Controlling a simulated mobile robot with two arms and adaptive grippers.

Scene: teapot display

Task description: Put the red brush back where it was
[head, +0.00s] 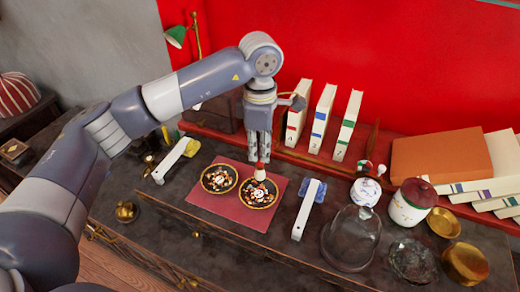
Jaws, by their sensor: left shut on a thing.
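My left gripper (259,160) points down over the back edge of the red mat (225,211), behind the two dark bowls. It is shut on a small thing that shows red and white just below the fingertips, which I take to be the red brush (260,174). Most of it is hidden by the fingers, so its full shape and whether it touches the mat or a bowl cannot be told. My right gripper is not in view.
Two filled bowls (219,192) (277,194) sit on the mat. A white-handled yellow brush (170,162) lies left, a blue one (307,213) right. A glass dome (351,240), a jar (408,212) and gold dishes (443,223) crowd the right. Books (322,117) stand behind.

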